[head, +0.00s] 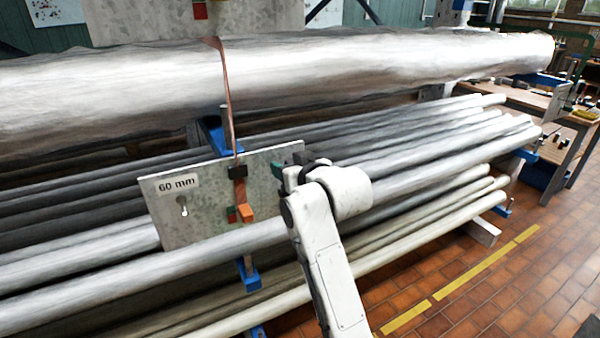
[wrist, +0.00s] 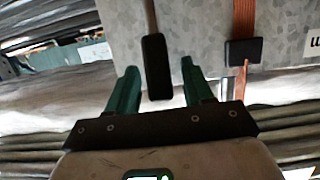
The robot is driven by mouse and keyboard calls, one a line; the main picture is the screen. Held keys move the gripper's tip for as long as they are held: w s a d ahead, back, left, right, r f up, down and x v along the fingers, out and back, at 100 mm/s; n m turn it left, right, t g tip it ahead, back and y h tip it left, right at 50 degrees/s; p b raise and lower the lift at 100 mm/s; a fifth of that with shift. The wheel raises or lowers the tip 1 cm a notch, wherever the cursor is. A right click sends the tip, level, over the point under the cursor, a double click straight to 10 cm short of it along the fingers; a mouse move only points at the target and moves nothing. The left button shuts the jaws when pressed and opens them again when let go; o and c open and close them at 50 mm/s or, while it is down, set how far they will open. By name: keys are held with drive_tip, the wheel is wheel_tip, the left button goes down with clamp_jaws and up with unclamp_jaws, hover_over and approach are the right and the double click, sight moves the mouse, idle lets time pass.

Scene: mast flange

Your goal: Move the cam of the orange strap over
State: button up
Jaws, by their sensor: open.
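The orange strap (head: 227,105) hangs from the upper wrapped pipe down over a grey plate (head: 160,222) marked "60 mm". Its black buckle (head: 237,172), seemingly the cam, sits on the plate, with an orange tail (head: 246,211) below. In the wrist view the buckle (wrist: 243,52) lies to the right of my fingers, apart from them. My gripper (wrist: 158,66) is open, its green fingers either side of a black-ended grey bar (wrist: 157,75); contact cannot be told. In the head view my gripper (head: 290,172) is at the plate's right edge, its fingers mostly hidden.
The large silver wrapped pipe (head: 340,70) runs above the plate. Several long pipes (head: 440,150) lie on a blue-armed rack behind and below. A workbench (head: 560,150) stands at right. Tiled floor (head: 500,290) is clear at lower right.

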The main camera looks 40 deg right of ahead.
drive_tip(key=b+v, duration=0.1)
drive_tip(key=v, duration=0.8)
drive_tip(key=shift+s, duration=0.25)
drive_tip(key=shift+a, duration=0.15)
